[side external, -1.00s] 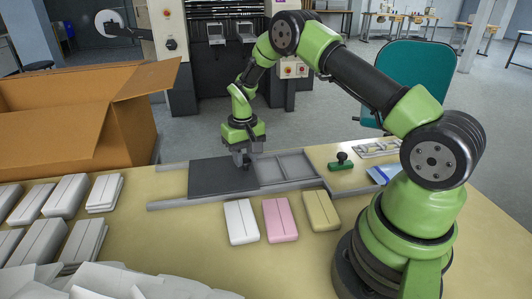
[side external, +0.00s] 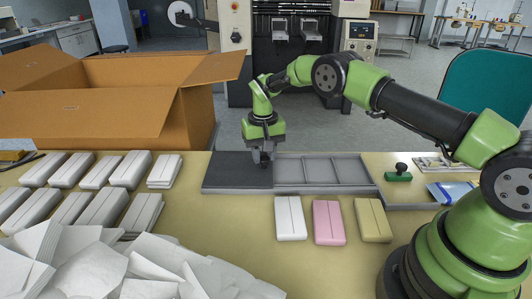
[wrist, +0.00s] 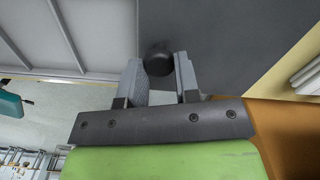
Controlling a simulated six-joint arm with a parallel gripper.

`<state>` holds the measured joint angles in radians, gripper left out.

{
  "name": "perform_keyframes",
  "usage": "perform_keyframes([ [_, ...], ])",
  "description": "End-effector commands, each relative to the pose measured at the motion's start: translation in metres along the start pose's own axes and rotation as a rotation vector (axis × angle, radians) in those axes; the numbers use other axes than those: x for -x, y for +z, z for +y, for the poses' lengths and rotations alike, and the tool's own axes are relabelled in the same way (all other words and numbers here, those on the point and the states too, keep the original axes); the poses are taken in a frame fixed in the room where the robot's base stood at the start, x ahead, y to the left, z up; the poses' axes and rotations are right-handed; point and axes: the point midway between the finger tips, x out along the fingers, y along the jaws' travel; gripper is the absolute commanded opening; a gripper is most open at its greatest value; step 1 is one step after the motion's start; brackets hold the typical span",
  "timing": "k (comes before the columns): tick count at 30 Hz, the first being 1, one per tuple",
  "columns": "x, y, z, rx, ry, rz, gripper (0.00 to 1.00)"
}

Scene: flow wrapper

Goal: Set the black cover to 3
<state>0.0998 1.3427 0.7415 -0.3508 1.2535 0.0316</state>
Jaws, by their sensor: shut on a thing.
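The black cover (side external: 230,174) is a flat dark panel over the left part of a grey railed frame (side external: 325,190). Several open compartments show right of it in the side external view. My gripper (side external: 264,158) is at the cover's right end, shut on its round black knob. In the wrist view, the knob (wrist: 158,58) sits between the fingertips of my gripper (wrist: 157,68), and the cover (wrist: 225,35) spreads beyond them. No position numbers are readable.
White (side external: 290,218), pink (side external: 328,222) and yellow (side external: 372,219) packs lie in front of the frame. A green-based stamp (side external: 398,174) stands right. White packs (side external: 100,208) and an open carton (side external: 110,115) are left.

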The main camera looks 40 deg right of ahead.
Motion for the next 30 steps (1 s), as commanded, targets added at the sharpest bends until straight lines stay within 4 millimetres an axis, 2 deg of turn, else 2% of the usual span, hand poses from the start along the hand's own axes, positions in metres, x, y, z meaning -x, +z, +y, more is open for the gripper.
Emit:
perform_keyframes([
  [1,0.001,-0.001,-0.005,0.007,-0.01,0.009,0.0],
  [6,0.001,-0.001,-0.006,0.01,-0.012,0.013,0.0],
  [7,0.001,-0.001,-0.006,0.01,-0.012,0.013,0.37],
  [9,0.001,-0.001,-0.006,0.01,-0.012,0.013,0.53],
  [10,0.001,-0.001,-0.006,0.01,-0.011,0.012,0.56],
  [20,0.005,-0.001,-0.003,0.007,-0.008,0.01,0.56],
  [23,0.018,-0.001,-0.004,0.006,-0.009,0.011,0.56],
  [30,0.065,-0.001,-0.004,0.007,-0.01,0.013,0.56],
])
